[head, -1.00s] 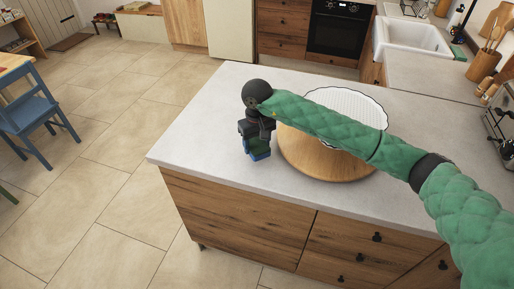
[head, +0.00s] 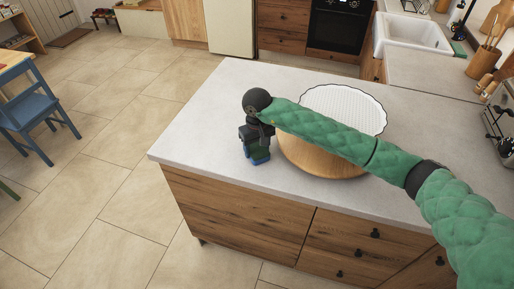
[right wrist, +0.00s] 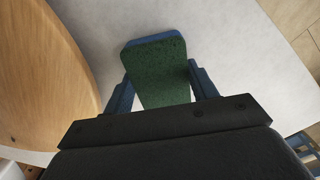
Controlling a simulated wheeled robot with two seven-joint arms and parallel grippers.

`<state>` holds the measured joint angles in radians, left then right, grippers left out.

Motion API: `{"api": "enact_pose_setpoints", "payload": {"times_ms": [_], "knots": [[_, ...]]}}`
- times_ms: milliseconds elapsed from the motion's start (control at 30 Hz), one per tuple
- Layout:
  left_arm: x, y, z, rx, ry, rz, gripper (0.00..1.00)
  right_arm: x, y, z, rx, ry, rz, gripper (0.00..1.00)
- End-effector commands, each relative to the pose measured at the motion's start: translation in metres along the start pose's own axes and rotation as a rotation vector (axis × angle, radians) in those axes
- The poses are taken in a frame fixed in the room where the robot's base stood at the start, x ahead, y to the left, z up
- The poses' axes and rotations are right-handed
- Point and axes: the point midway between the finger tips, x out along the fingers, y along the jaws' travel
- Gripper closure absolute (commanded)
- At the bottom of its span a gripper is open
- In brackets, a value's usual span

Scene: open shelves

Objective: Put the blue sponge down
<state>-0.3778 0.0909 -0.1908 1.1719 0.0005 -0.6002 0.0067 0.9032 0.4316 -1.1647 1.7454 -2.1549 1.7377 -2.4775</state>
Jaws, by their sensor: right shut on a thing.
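The blue sponge (right wrist: 160,72) has a green scouring face and a blue edge. In the right wrist view it sits between the two blue fingers of my right gripper (right wrist: 157,95), which is shut on it. In the head view the right gripper (head: 257,153) points down at the left part of the pale counter (head: 215,125), left of the round wooden board. The sponge is low over the counter there, mostly hidden by the gripper. I cannot tell whether it touches the surface. My left gripper is not in view.
A round wooden board (head: 318,162) with a white ribbed dish (head: 345,105) on it stands right of the gripper; it also shows in the right wrist view (right wrist: 45,75). The counter left of and behind the gripper is clear. Its front edge is close.

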Motion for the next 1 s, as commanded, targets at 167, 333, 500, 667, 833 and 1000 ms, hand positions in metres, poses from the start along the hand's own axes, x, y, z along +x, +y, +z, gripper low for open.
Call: {"api": "enact_pose_setpoints", "payload": {"times_ms": [167,333,500,667,833,1000], "knots": [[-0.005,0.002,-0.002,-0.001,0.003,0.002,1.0,0.0,0.0,0.0,0.0,0.0,0.0,0.27],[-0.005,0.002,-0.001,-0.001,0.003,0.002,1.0,0.0,0.0,0.0,0.0,0.0,0.0,0.21],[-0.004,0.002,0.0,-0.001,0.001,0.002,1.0,0.0,0.0,0.0,0.0,0.0,0.0,0.21],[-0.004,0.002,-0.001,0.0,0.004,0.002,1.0,-0.001,0.0,0.0,0.0,0.0,0.0,0.21],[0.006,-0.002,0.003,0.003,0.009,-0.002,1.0,-0.003,0.0,0.0,0.0,0.001,0.001,0.21],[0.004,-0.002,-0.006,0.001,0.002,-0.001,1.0,-0.011,0.001,-0.001,0.0,0.002,0.001,0.21]]}}
